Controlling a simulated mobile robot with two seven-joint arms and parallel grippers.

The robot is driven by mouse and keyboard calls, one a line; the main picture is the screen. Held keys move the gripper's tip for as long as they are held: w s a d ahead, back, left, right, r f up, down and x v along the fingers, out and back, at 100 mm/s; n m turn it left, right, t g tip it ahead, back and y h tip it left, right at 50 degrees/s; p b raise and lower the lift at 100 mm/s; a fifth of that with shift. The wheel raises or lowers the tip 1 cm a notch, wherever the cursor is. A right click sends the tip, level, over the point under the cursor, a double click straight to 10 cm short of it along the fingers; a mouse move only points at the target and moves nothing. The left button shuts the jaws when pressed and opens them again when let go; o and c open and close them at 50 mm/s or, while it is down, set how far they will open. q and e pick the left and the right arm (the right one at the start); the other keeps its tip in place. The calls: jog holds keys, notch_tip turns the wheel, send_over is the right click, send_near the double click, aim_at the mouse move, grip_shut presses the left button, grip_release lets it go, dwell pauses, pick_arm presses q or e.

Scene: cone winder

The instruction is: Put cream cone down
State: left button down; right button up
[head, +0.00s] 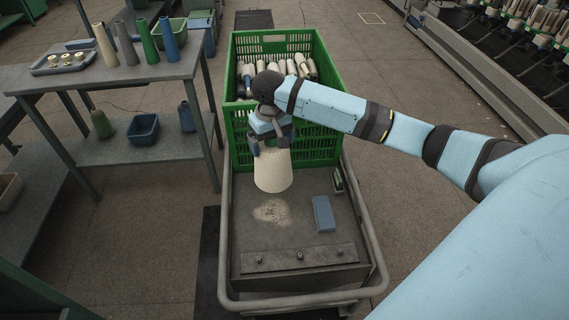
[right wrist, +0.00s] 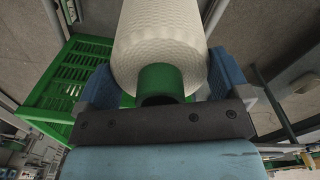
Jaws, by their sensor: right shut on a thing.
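The cream cone (head: 273,172) hangs wide end down under my right gripper (head: 270,140), over the dark cart top (head: 250,228). In the head view I cannot tell whether its base touches the cart. In the right wrist view the cream cone (right wrist: 160,45) shows its textured yarn and a green tube end (right wrist: 160,80). The blue fingers of my right gripper (right wrist: 162,85) stand on both sides of the tube end, shut on the cone. My left gripper is not in view.
A green crate (head: 318,150) with several cones stands at the cart's back. A pale dust patch (head: 271,211), a blue block (head: 323,214) and a small green-and-dark item (head: 338,181) are on the cart top. A table (head: 110,82) with several cones stands left.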

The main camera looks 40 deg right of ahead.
jog(key=shift+w+d+f+b, duration=0.1)
jog(key=shift+w+d+b, duration=0.45)
jog(key=shift+d, duration=0.15)
jog(key=shift+w+d+f, duration=0.1)
jog(key=shift+f, duration=0.25)
notch_tip(320, 180, down, 14)
jog(key=shift+r+b, duration=0.25)
jog(key=shift+b, duration=0.85)
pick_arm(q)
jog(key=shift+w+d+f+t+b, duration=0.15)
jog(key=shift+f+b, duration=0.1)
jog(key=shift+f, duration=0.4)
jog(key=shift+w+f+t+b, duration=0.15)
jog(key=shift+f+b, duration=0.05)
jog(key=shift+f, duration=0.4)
pick_arm(e)
notch_tip(320, 180, down, 5)
jog(key=shift+f, duration=0.2)
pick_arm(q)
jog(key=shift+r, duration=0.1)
